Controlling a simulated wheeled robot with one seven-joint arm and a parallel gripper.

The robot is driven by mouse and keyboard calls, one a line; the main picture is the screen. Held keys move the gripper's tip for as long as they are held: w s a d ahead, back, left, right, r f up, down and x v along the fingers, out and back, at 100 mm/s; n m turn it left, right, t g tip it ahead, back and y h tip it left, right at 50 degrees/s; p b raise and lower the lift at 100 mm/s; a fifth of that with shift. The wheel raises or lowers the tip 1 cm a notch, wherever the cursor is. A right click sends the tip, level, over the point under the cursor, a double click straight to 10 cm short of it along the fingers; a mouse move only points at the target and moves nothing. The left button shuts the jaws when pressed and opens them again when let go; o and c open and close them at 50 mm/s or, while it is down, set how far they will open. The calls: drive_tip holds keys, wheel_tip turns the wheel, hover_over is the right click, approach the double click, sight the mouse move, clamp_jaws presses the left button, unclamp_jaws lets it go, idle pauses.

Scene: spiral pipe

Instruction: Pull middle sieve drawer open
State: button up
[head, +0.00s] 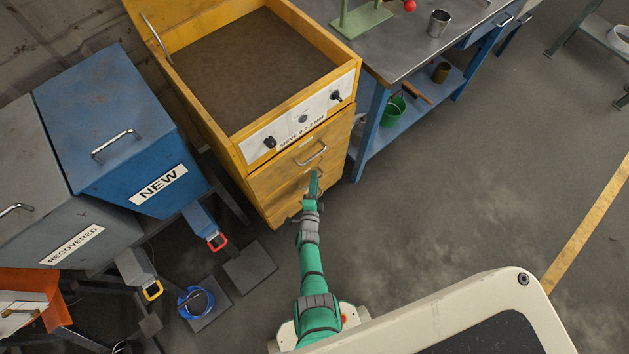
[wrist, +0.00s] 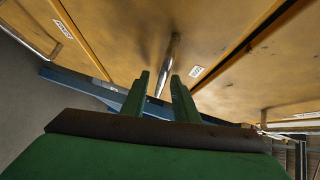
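The yellow sieve cabinet (head: 232,160) stands open-topped with drawers stacked in its front, all apparently shut. The upper drawer's handle (head: 312,155) is clear in the head view. In the wrist view the middle drawer (wrist: 215,40) fills the centre, with a metal bar handle (wrist: 173,48) and a small white label (wrist: 196,71). My gripper's green fingers (wrist: 161,82) are apart, one on each side of the handle's line. Whether they touch the bar cannot be told.
A blue workbench (head: 365,140) stands right of the cabinet. Floor to the right (head: 480,190) is clear.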

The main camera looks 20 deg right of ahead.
clamp_jaws()
idle(1.3)
